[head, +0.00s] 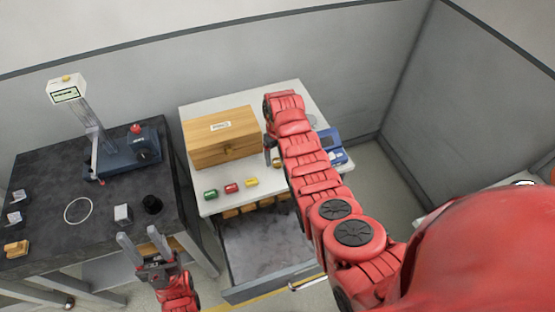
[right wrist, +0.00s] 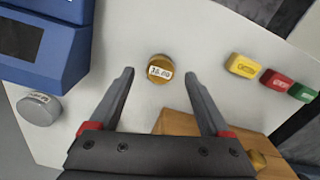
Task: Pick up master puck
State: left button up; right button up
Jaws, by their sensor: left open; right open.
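A round brass-coloured puck (right wrist: 158,66) with a white number label lies on the white table. A grey round puck (right wrist: 38,110), also labelled, lies beside a blue device; I cannot tell for certain which one is the master puck. My right gripper (right wrist: 160,73) is open above the table, its fingers on either side of the brass puck in the picture, with no visible contact. In the head view the brass puck (head: 276,162) shows partly beside the right gripper (head: 269,153). My left gripper (head: 141,238) is open and empty in front of the dark table.
A wooden box (head: 222,140) stands at the back of the white table (head: 190,112). Green (head: 210,194), red (head: 231,188) and yellow (head: 251,182) blocks lie in front. A drawer (head: 262,245) is pulled out below. The blue device (head: 333,145) stands right.

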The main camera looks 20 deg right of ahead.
jog(key=shift+f, duration=0.9)
grip_shut()
